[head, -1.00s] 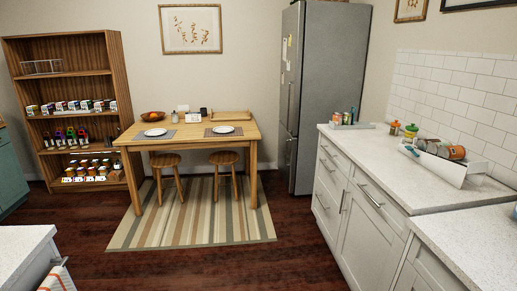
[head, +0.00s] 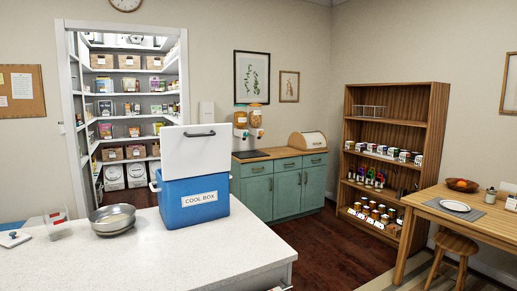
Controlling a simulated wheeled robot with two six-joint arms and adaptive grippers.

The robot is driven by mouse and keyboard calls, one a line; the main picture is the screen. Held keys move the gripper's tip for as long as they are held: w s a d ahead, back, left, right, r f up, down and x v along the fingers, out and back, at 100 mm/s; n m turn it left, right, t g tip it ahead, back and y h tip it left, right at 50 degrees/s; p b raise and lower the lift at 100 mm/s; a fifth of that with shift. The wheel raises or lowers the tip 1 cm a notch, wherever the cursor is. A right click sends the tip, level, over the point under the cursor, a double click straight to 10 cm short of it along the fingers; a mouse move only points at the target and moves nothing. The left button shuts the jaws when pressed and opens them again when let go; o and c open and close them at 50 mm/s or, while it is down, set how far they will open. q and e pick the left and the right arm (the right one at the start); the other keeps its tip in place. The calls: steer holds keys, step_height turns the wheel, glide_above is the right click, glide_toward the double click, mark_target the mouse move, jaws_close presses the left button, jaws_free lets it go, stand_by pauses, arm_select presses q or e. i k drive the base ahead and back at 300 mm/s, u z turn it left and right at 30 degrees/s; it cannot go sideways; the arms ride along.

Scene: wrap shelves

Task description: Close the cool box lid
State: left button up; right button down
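The blue cool box (head: 181,207) stands on the white counter in the head view, with a "COOL BOX" label on its front. Its white lid (head: 190,150) stands upright at the back of the box, so the box is open. A dark handle shows near the lid's top edge. The inside of the box is hidden from this angle. Neither of my grippers shows in the head view.
A metal bowl or pan (head: 113,218) stands on the white counter (head: 160,262) just left of the box. A clear container (head: 57,222) is further left. The counter in front of the box is clear. A teal cabinet (head: 277,192) stands behind.

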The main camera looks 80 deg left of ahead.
mark_target(187, 151)
steer(key=u, duration=3.75)
steer(key=i, duration=0.25)
